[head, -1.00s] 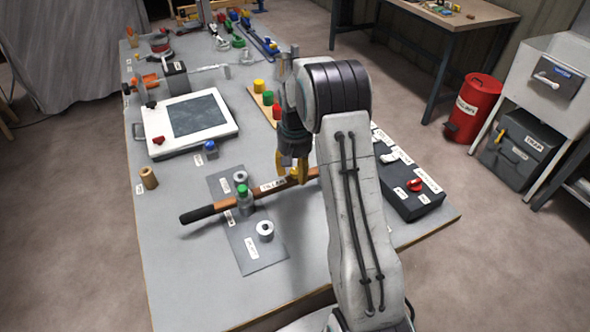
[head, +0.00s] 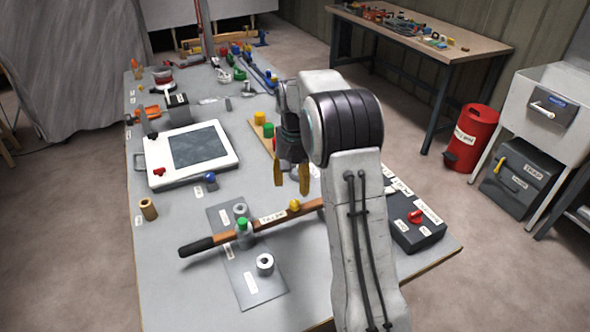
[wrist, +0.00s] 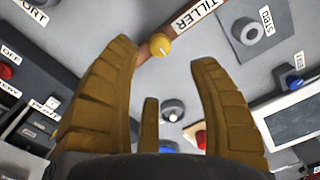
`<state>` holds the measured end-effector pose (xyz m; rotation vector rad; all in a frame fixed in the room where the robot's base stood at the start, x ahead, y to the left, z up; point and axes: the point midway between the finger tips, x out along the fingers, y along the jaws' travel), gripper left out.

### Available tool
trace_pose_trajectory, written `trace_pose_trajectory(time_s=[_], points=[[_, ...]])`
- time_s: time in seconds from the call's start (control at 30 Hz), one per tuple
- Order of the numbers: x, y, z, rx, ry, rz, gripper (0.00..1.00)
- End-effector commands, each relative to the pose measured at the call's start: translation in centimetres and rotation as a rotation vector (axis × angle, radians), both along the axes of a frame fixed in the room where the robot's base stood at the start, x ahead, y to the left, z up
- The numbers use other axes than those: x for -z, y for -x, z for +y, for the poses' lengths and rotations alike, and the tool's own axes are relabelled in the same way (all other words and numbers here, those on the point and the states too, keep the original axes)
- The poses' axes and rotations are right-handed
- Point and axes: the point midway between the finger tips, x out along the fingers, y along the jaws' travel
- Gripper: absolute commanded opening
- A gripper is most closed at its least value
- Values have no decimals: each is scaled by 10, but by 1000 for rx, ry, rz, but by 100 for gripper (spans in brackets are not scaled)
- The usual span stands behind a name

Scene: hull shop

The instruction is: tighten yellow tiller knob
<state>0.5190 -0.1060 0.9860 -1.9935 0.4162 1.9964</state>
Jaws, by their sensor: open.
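The yellow tiller knob (head: 294,205) sits on top of the wooden tiller bar (head: 225,239), right of its TILLER label. The bar has a black grip at its left end. My gripper (head: 291,188) is open and empty, pointing down a little above the knob, with a visible gap to it. In the wrist view the knob (wrist: 160,45) shows near the fingertips, between the spread fingers and not touched by them. A light mark shows on its face. The bar's right part is hidden behind my arm.
A dark switch box with a red knob (head: 415,217) is to the right. A white-framed panel (head: 193,152) lies at the left. The front left bench is clear.

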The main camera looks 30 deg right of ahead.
Motion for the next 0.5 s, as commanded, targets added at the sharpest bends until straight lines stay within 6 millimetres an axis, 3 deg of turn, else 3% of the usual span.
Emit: trace_pose_trajectory(time_s=[0.2, 0.5], points=[[-26, 0, 0, 0, 0, -1, 55], [-36, 0, 0, 0, 0, 1, 55]])
